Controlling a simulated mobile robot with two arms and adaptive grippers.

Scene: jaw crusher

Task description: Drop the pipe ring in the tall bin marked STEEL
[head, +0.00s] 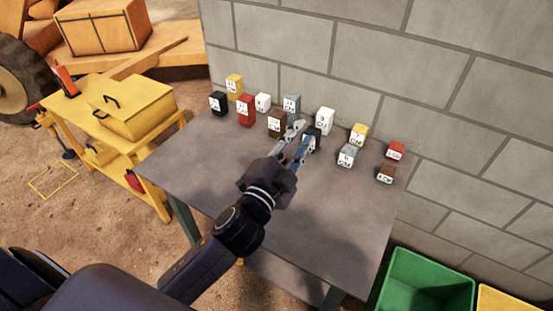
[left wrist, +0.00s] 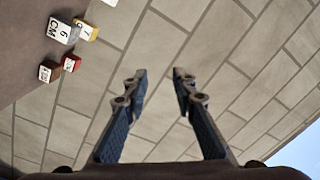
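I cannot make out a pipe ring in either view. No bin with a readable STEEL mark shows. My left gripper (head: 302,134) is over the back of the grey table (head: 300,225), in front of the row of small labelled blocks. In the left wrist view its two fingers (left wrist: 160,75) stand apart with only the block wall behind them, so it is open and empty. My right gripper is not in view.
Several labelled blocks, such as a red one (head: 245,110) and a grey one (head: 347,155), stand along the table's back. A green bin (head: 425,260) and a yellow bin (head: 510,299) stand lower right. A yellow cart (head: 130,155) is left. The table's front is clear.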

